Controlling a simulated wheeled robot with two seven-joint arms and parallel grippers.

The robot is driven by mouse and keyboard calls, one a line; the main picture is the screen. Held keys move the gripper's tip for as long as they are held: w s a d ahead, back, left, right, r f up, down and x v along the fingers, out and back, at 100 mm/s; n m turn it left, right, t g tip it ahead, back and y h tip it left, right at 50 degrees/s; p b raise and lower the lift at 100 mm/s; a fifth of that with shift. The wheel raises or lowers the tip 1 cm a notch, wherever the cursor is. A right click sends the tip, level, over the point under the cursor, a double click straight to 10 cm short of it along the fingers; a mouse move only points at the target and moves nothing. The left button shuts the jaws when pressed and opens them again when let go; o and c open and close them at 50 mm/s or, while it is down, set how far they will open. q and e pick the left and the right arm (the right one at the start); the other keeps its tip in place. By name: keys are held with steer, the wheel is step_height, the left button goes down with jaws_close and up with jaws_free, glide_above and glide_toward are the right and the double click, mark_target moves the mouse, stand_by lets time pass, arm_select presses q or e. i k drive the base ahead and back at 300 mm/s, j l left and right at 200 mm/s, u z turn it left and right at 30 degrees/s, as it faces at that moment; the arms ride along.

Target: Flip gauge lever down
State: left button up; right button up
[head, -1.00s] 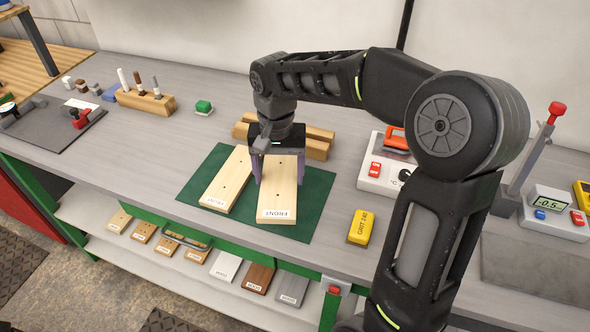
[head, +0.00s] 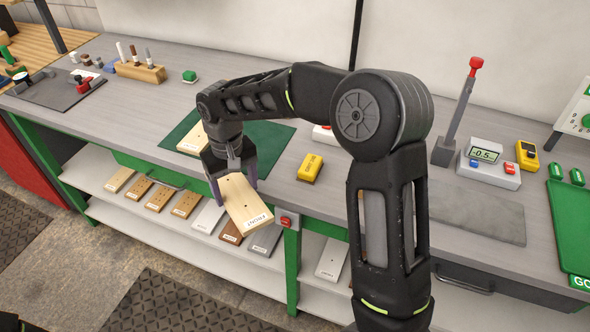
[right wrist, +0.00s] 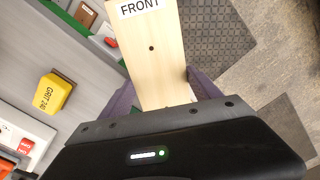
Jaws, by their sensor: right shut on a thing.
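The gauge (head: 488,163) is a light box with a display reading about -0.5, on the bench at the right. Its lever (head: 461,105), a grey bar with a red knob, stands up from a dark base, leaning slightly right. My right gripper (head: 231,186) is shut on a pale wooden board (head: 247,207) marked FRONT, held out past the bench's front edge, well left of the gauge. The right wrist view shows the board (right wrist: 160,55) between the purple fingers (right wrist: 165,92). My left gripper is not in view.
A second board (head: 190,143) lies on the green mat (head: 270,143). A yellow GRIT 240 block (head: 310,168) sits on the bench. A grey plate (head: 480,215) lies before the gauge, and a green tray (head: 572,230) is at far right. Sample boards line the lower shelf.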

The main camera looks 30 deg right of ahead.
mark_target(476, 63)
steer(key=k, duration=0.65)
steer(key=z, duration=1.8)
steer(key=j, duration=1.45)
steer(key=i, duration=0.95)
